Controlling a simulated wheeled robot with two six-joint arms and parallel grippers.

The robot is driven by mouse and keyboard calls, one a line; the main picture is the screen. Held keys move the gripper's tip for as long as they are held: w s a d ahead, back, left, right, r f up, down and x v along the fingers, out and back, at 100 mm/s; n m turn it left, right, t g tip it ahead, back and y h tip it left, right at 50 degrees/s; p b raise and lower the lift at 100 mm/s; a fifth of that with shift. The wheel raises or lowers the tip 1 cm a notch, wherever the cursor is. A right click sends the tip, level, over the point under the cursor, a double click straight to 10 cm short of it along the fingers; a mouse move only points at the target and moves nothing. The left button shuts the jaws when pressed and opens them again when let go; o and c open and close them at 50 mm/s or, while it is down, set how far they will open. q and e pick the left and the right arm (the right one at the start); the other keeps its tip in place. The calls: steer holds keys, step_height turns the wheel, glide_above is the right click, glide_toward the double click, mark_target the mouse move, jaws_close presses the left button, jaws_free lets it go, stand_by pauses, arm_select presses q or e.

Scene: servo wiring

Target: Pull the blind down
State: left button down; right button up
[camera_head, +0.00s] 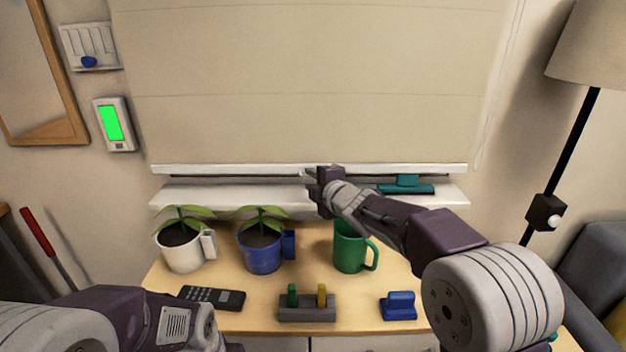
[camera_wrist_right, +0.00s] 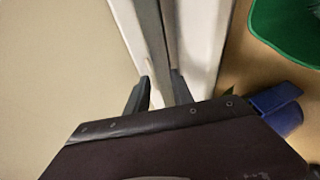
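The beige blind (camera_head: 310,60) hangs low over the window in the head view, its white bottom bar (camera_head: 230,169) just above the sill. My right gripper (camera_head: 311,178) reaches the middle of this bar. In the right wrist view its two fingers (camera_wrist_right: 161,92) are apart, near the bar and the grey strip beside it. I cannot tell whether they touch the bar. The blind's cloth (camera_wrist_right: 50,60) fills the left of that view. My left arm shows at the lower left of the head view; its gripper is out of view.
The white sill (camera_head: 245,193) carries a teal object (camera_head: 406,188). Below stand white (camera_head: 183,250), blue (camera_head: 262,255) and green (camera_head: 347,248) mugs, a dark remote (camera_head: 212,298), a grey holder (camera_head: 307,311) and a blue block (camera_head: 398,308). A lamp (camera_head: 588,45) stands right.

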steer(key=shift+r, duration=0.1)
steer(key=v, duration=0.9)
steer(key=shift+p, duration=0.3)
